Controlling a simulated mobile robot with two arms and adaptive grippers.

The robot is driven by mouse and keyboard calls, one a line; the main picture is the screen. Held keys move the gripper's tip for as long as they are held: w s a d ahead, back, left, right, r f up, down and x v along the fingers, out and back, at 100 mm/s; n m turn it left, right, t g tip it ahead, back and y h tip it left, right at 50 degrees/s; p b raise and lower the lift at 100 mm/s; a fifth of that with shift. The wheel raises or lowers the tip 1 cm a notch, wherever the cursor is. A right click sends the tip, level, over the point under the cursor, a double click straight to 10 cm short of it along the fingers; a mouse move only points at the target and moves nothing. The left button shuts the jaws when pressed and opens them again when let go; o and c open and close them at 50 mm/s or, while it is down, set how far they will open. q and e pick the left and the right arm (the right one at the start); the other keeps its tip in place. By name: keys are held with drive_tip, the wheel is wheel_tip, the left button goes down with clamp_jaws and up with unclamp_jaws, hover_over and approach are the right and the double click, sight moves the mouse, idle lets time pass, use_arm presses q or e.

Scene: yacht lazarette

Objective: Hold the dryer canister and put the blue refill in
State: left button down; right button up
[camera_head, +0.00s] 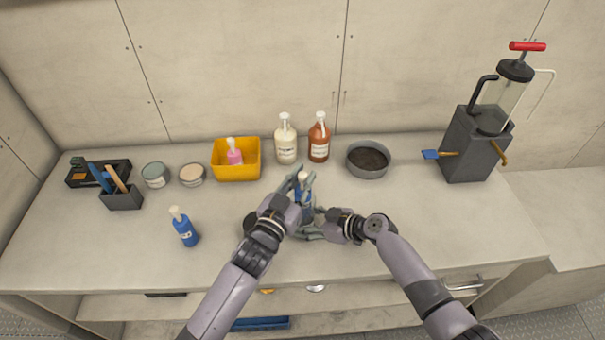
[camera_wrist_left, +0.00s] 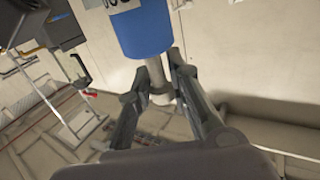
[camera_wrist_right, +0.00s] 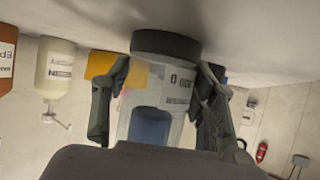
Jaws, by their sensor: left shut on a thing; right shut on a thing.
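My left gripper (camera_head: 304,180) is shut on the pale neck (camera_wrist_left: 158,85) of the blue refill (camera_wrist_left: 145,28), which hangs neck-up with its blue body below. My right gripper (camera_head: 318,228) is shut around the dryer canister (camera_wrist_right: 182,98), which has clear printed walls and a dark base (camera_wrist_right: 165,45). The canister stands upright at the middle front of the worktop. In the right wrist view, blue shows through the canister's wall in its upper part. The refill is in line with the canister; how deep it sits is hidden by the fingers.
A dark round piece (camera_head: 250,222) lies left of the canister, partly hidden by my left arm. Another blue bottle (camera_head: 185,228) stands further left. A yellow bin (camera_head: 236,173), cream and brown bottles (camera_head: 319,140) and a grey bowl (camera_head: 368,160) stand behind.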

sight(299, 197)
use_arm(q)
drive_tip(key=shift+f, duration=2.15)
drive_tip(key=c, duration=1.4)
unclamp_jaws()
drive_tip(key=v, duration=1.2)
